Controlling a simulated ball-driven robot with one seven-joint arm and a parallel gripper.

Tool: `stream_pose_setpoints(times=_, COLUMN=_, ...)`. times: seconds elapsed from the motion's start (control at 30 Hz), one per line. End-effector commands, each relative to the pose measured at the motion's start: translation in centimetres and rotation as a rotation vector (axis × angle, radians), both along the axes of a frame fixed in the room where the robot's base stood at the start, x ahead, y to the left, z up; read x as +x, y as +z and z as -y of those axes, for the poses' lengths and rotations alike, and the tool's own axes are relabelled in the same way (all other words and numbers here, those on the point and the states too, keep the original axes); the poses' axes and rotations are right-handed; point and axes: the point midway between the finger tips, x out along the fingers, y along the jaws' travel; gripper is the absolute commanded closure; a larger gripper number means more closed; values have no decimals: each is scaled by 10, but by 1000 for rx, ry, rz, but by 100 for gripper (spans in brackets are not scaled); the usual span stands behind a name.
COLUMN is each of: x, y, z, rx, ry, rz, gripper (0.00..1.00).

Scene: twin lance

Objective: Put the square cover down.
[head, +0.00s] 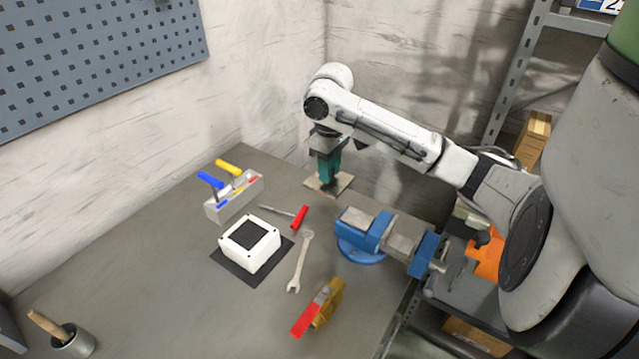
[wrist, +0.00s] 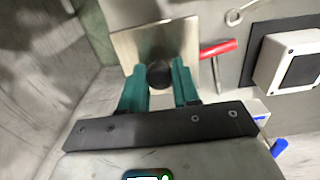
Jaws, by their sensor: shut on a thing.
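The square cover (head: 343,181) is a thin beige plate. In the wrist view the square cover (wrist: 145,45) shows flat beyond the fingers, with a round dark knob (wrist: 159,75) at its middle. My gripper (head: 326,181) points down over the cover at the back corner of the table. In the wrist view the teal fingers of my gripper (wrist: 160,76) are shut on the knob, one on each side. I cannot tell whether the cover touches the tabletop or hangs just above it.

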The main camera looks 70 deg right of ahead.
Motion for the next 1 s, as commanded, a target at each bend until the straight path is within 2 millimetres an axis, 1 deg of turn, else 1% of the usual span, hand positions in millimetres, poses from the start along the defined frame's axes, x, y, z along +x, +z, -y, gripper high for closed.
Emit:
stream_pose_setpoints(times=0.1, x=13, y=-17, z=9, rx=-3, ry=0, rz=-2, gripper=100)
stream_pose_setpoints(times=0.2, x=20, y=-26, z=14, rx=-2, ry=0, rz=0, gripper=100)
stream_pose_setpoints(times=0.43, x=29, y=-40, z=20, rx=-3, ry=0, rz=0, gripper=100)
stream_pose_setpoints(times=0.63, x=28, y=-64, z=20, rx=-4, ry=1, rz=0, gripper=100)
stream_pose_setpoints(times=0.73, x=28, y=-69, z=20, rx=-4, ry=0, rz=2, gripper=100)
stream_pose_setpoints(times=1.0, x=28, y=-70, z=20, rx=-3, ry=0, rz=2, gripper=100)
